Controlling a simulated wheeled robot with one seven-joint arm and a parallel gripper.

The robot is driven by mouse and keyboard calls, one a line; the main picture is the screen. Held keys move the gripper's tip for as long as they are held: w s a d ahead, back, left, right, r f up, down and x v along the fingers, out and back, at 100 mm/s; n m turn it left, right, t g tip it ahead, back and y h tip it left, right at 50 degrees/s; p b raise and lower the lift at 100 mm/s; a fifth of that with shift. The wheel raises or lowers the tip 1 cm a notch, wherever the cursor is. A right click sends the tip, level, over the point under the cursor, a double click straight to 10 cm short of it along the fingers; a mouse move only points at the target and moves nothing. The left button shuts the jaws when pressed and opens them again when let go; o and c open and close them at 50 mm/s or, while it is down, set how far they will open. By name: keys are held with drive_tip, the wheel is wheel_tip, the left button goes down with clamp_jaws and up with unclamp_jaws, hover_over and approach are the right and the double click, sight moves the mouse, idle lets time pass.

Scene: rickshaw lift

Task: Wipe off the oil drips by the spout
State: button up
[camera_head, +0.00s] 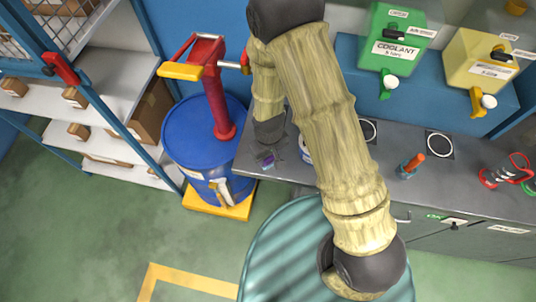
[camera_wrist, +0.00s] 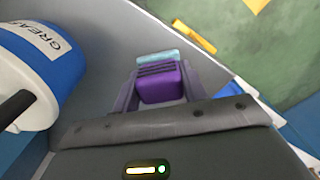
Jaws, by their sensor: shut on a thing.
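My gripper (camera_head: 266,157) is shut on a purple block with dark ridges and a pale blue end strip, which looks like a sponge or scrubber (camera_wrist: 160,82). It is over the left end of the grey bench (camera_head: 400,195); I cannot tell whether the block touches the surface. A green coolant container (camera_head: 393,45) with a green spout (camera_head: 387,84) and a yellow container (camera_head: 478,62) with a yellow spout (camera_head: 478,100) stand at the back, well right of my gripper. I cannot make out any oil drips; my arm hides part of the bench.
A blue and white grease tub (camera_wrist: 42,60) stands close left in the wrist view. A blue drum (camera_head: 195,130) with a red pump (camera_head: 214,95) stands left of the bench. An orange-handled tool (camera_head: 412,163) and a red-handled item (camera_head: 495,178) are on the bench's right.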

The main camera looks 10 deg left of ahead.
wheel_tip(320, 180, up, 2)
drive_tip(key=shift+r, duration=0.25)
drive_tip(key=shift+w+r+p, duration=0.2)
drive_tip(key=shift+r+p, duration=0.3)
drive_tip(key=shift+p, duration=0.05)
drive_tip(key=shift+w+r+p, duration=0.15)
drive_tip(key=shift+r+p, duration=0.3)
drive_tip(key=shift+p, duration=0.1)
drive_tip(key=r+p, duration=0.2)
drive_tip(key=shift+s+a+r, duration=0.1)
drive_tip(key=shift+a+r, duration=0.1)
drive_tip(key=shift+r, duration=0.2)
drive_tip(key=shift+s+r, duration=0.15)
drive_tip(key=shift+r, duration=0.15)
drive_tip(key=shift+d+r+p, duration=0.1)
drive_tip(key=shift+d+p, duration=0.05)
drive_tip(key=shift+p, duration=0.15)
